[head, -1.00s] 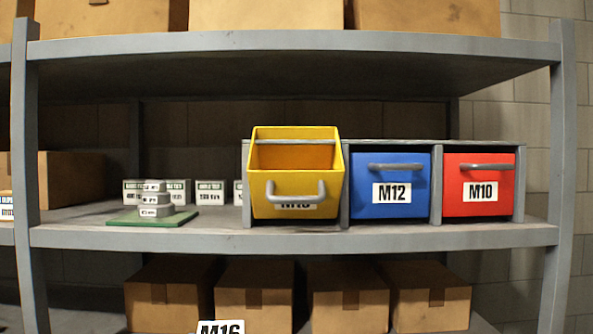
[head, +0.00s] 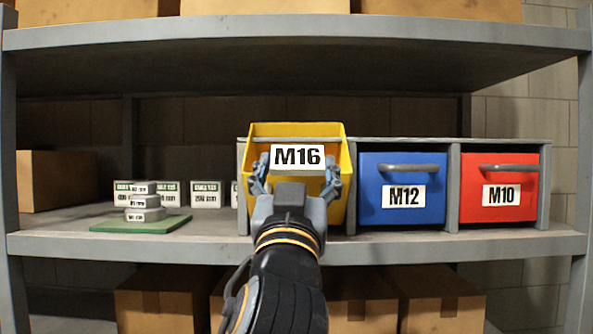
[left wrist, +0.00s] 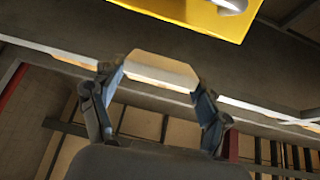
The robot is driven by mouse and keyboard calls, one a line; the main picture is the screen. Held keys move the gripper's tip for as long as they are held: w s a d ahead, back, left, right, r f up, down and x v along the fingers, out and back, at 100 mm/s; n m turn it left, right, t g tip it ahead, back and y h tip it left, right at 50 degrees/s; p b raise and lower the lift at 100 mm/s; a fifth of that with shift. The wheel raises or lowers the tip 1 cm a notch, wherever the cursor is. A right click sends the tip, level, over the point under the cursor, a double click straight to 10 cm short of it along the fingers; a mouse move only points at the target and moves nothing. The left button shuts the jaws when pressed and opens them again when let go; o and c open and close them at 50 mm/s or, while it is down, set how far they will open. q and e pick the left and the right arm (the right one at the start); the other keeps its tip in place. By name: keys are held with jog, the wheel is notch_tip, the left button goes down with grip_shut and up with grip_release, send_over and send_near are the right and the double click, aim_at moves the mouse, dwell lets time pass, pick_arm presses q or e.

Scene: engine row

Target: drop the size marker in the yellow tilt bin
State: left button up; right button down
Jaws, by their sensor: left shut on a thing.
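The size marker (head: 298,157) is a white plate with M16 on it, facing me upright in the head view. My left gripper (head: 298,168) is shut on it, one finger at each side. The yellow tilt bin (head: 290,131) is tipped open on the middle shelf, behind the marker and gripper, which hide most of its front and its handle. The marker overlaps the bin's opening in the picture. In the left wrist view, the marker (left wrist: 160,70) shows between the fingers, apart from the yellow bin (left wrist: 205,14) at the top edge. My right gripper is not in view.
Stacked grey weights (head: 145,205) sit on a green mat (head: 110,224) at the left, before several small boxes. The upper shelf (head: 300,32) runs above.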

aim_at(296, 152)
pick_arm(q)
jog(key=shift+w+r, duration=0.3)
jog(key=shift+w+r+p, duration=0.15)
jog(key=shift+w+p, duration=0.2)
jog(key=shift+w, duration=0.2)
jog(key=shift+w+r+p, duration=0.15)
jog(key=shift+w+p, duration=0.2)
jog(key=shift+w, duration=0.2)
jog(key=shift+p+x, duration=0.7)
jog(key=shift+x, duration=0.55)
jog(key=shift+w+a+r+p, duration=0.1)
jog(key=shift+w+r+p, duration=0.15)
jog(key=shift+w, duration=0.4)
jog(key=shift+w+r+p, duration=0.2)
jog(key=shift+w, duration=0.4)
jog(key=shift+w+a+r+p, duration=0.1)
jog(key=shift+w+r+p, duration=0.15)
jog(key=shift+w, duration=0.4)
jog(key=o, duration=1.2)
jog(key=shift+f, duration=0.1)
